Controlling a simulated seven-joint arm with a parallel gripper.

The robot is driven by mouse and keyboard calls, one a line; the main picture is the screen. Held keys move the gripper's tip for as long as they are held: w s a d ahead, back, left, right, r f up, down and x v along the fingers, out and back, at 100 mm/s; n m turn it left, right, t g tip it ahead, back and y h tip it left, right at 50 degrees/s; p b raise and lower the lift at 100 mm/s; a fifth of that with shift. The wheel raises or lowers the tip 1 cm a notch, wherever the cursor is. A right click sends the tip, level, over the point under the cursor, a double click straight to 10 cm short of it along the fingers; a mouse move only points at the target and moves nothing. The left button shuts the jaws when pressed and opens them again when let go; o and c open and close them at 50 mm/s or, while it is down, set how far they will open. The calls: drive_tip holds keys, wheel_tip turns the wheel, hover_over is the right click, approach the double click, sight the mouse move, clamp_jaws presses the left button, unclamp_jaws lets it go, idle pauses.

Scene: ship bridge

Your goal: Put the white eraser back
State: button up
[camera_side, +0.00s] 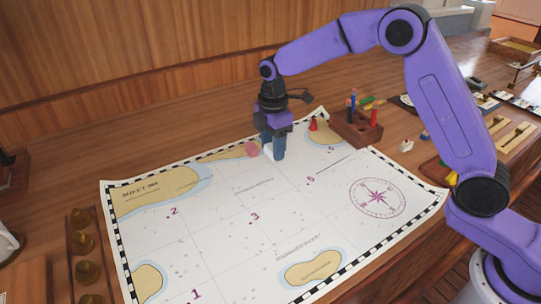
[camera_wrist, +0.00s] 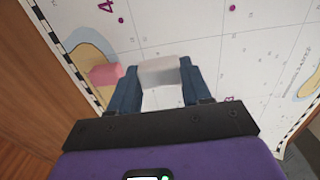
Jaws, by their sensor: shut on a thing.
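My gripper (camera_side: 272,150) is low over the upper part of the sea chart (camera_side: 235,235). In the wrist view its blue fingers (camera_wrist: 158,88) are shut on the white eraser (camera_wrist: 160,70). In the side view the eraser (camera_side: 268,153) shows only as a small pale patch between the fingers. I cannot tell whether it touches the chart. A pink block (camera_wrist: 105,74) lies on the chart just left of the fingers; it also shows in the side view (camera_side: 251,149).
A wooden holder (camera_side: 352,128) with coloured pens stands at the chart's upper right, with a small red cone (camera_side: 313,124) beside it. A small white object (camera_side: 406,145) sits right of the chart. A rack of brass pieces (camera_side: 84,243) stands at the left. The chart's middle is clear.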

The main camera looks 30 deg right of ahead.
sight(270, 156)
drive_tip(key=shift+w+a+f, duration=0.1)
drive_tip(key=shift+w+f, duration=0.15)
drive_tip(key=shift+f, duration=0.05)
drive_tip(key=shift+w+f, duration=0.1)
drive_tip(key=shift+f, duration=1.55)
drive_tip(key=shift+f, duration=0.2)
drive_tip(key=o, duration=0.9)
drive_tip(key=shift+r, duration=0.1)
wheel_tip(270, 156, up, 12)
drive_tip(key=shift+r, duration=0.15)
